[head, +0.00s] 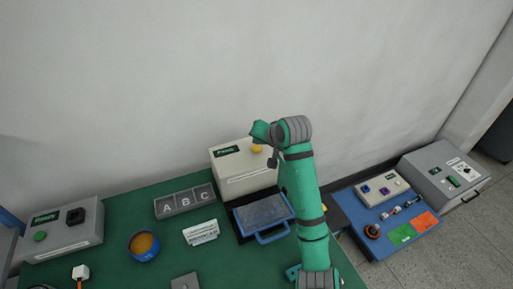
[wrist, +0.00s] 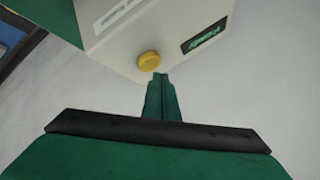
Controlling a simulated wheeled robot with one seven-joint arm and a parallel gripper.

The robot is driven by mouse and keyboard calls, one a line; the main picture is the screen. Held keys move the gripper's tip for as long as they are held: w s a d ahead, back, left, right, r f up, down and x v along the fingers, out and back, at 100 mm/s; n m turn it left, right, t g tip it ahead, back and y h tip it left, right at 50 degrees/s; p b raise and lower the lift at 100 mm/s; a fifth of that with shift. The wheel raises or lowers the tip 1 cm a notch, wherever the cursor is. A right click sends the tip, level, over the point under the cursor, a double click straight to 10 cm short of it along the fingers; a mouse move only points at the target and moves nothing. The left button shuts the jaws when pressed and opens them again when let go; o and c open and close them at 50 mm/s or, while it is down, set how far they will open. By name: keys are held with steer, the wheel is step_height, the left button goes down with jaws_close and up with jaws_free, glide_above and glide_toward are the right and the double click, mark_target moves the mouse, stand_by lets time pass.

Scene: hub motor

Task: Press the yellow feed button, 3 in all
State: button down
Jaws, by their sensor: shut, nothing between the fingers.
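The yellow feed button (head: 257,149) sits on the top right of a cream feeder box (head: 226,167) at the back of the green table. In the wrist view the yellow button (wrist: 149,61) shows clear on the face of the box (wrist: 150,25), beside a dark green label. My gripper (wrist: 160,75) is shut and empty, its fingertips right at the lower edge of the button in that view. I cannot tell whether they touch it. In the head view my gripper (head: 271,160) shows only in part, close to the button.
A blue tray (head: 265,238) stands in front of the box. A grey block with A, B, C (head: 185,201), a white card (head: 200,232), a blue bowl (head: 144,257) and a grey box with a green button (head: 84,236) are to the left. A blue board (head: 413,247) is to the right.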

mark_target(258, 150)
steer(key=shift+r, duration=0.1)
steer(key=shift+r, duration=2.4)
